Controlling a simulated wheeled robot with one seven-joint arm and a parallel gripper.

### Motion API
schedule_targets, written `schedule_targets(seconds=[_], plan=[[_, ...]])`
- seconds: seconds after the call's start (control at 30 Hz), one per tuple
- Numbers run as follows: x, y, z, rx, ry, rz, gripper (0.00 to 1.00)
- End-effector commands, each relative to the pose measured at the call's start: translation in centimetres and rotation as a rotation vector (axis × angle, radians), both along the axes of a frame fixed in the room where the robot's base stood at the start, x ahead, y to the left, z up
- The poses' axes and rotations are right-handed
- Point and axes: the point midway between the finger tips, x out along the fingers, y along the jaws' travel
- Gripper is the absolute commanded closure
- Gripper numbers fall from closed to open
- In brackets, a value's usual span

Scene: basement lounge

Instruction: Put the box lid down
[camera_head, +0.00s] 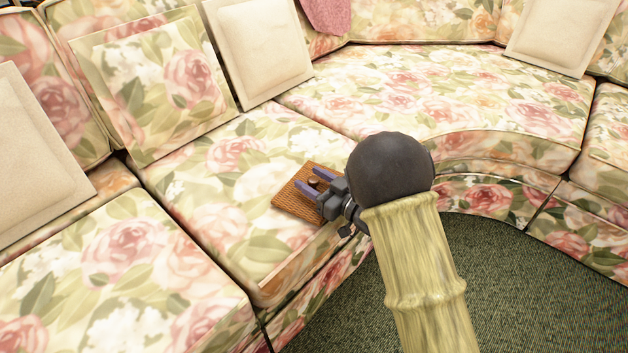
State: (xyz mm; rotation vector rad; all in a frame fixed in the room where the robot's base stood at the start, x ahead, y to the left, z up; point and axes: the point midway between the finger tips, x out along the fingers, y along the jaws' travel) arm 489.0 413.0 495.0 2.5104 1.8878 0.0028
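The box lid (287,203) is a brown, woven-looking square panel with a small dark knob (314,181). It appears to lie flat on the floral sofa seat, near the seat's front edge. My gripper (308,177) is over the lid, with its two purplish fingers apart on either side of the knob. Gaps show between the fingers and the knob, so the gripper looks open. My wrist and arm hide the lid's right part. Whether a box is under the lid cannot be seen.
The floral sofa seat (215,205) is clear to the left of the lid, and the curved seat (440,95) behind is clear too. Cream cushions (258,50) and a floral cushion (155,85) lean on the backrest. Green carpet (520,290) lies at right.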

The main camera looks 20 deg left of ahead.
Motion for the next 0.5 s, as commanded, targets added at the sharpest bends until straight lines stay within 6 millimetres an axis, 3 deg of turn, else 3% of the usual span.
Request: schedule_targets(seconds=[0.33, 0.5], plan=[[0.0, -0.1, 0.4, 0.0, 0.0, 0.0, 0.52], [-0.5, -2.0, 0.6, -0.002, 0.004, -0.004, 0.52]])
